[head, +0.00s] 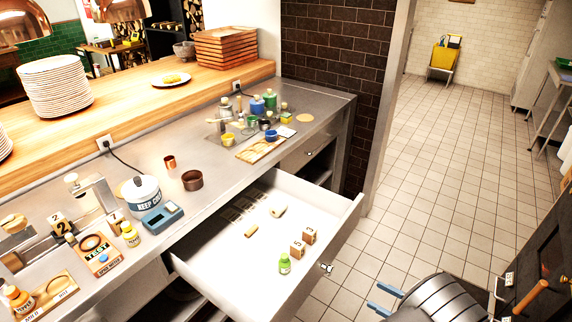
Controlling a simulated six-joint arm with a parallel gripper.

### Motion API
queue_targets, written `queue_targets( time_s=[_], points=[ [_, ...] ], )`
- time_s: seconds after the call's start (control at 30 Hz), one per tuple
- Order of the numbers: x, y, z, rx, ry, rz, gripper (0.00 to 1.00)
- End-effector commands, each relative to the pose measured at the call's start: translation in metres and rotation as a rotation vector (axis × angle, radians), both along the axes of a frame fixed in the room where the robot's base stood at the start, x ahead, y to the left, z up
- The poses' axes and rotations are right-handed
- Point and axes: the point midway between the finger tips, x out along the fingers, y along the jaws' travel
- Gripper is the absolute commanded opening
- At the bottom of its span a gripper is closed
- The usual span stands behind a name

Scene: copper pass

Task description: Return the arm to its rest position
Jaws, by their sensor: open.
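My gripper (383,299) shows at the bottom right of the head view, with two blue fingertips pointing left. The fingers are apart and nothing shows between them. It is out over the tiled floor in the picture, to the right of the open drawer (228,272). The rest of my arm runs out of the frame at the bottom.
A pot (141,196) and bottles stand on the counter. A dark unit (545,265) stands at right.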

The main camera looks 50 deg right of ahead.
Motion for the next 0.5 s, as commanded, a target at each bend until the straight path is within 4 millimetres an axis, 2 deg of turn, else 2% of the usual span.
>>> queue_targets(
  time_s=[0.1,0.5],
  points=[
    [0.026,0.000,0.000,0.001,-0.001,0.004,0.55],
    [0.104,0.000,0.000,0.000,-0.001,0.003,0.55]
  ],
)
